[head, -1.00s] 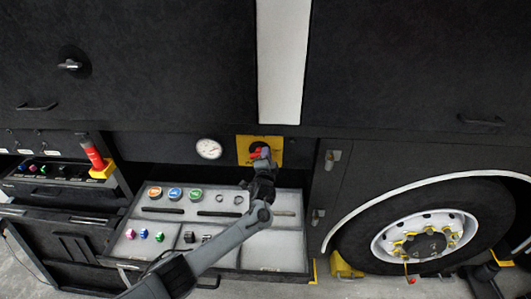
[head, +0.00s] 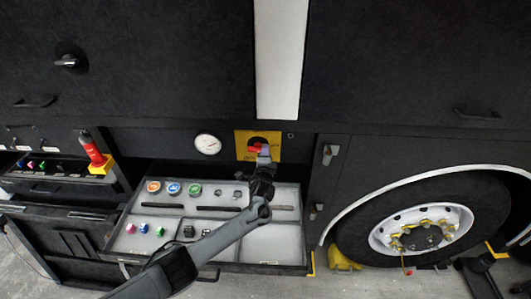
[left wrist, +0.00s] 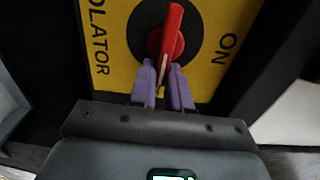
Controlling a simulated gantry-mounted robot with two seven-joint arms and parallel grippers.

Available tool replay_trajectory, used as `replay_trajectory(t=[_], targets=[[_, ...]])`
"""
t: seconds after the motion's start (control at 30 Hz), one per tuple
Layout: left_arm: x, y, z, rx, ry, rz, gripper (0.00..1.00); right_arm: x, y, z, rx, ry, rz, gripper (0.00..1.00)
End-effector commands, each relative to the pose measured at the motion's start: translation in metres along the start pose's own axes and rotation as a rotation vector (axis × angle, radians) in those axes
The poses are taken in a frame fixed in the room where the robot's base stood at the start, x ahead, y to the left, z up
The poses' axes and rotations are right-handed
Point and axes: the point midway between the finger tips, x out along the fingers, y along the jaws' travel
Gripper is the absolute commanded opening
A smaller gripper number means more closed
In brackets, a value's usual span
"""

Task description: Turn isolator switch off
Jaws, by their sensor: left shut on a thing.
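The isolator switch is a red handle (head: 254,149) on a black round base, set in a yellow plate (head: 244,139) under the body panel. In the left wrist view the red handle (left wrist: 172,35) runs nearly upright in the picture, with "ON" to its right and lettering ending in "OLATOR" to its left. My left gripper (head: 263,155) is at the handle's lower end. Its purple fingers (left wrist: 163,77) are shut on that end, one on each side of its pale stripe. The fingers hide part of the black base. My right gripper is not in view.
An open drawer (head: 272,256) with colored caps and small parts lies below the switch, under my left arm. A white gauge (head: 207,144) is left of the plate. A red-topped yellow device (head: 93,150) stands farther left. A wheel (head: 421,232) is at right.

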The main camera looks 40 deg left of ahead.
Motion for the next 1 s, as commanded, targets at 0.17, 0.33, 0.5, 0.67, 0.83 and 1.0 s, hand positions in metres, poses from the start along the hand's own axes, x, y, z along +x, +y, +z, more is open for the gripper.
replay_trajectory(t=[0.17, 0.33, 0.5, 0.67, 0.83, 1.0], targets=[[0.001, 0.004, 0.005, 0.004, -0.009, 0.006, 0.2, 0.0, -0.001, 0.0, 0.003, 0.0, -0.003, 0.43], [0.001, 0.003, 0.004, 0.002, -0.008, 0.004, 0.42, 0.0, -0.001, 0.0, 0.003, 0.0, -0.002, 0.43], [0.001, 0.001, 0.003, 0.001, -0.004, 0.002, 0.42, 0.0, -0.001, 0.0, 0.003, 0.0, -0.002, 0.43], [-0.001, 0.001, 0.002, 0.0, -0.003, 0.001, 0.42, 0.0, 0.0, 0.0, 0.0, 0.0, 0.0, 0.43], [-0.011, 0.0, 0.001, -0.001, -0.002, 0.0, 0.42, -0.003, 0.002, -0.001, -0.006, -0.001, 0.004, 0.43], [-0.032, 0.001, 0.002, -0.001, -0.001, 0.002, 0.42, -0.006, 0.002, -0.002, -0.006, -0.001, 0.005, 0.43]])
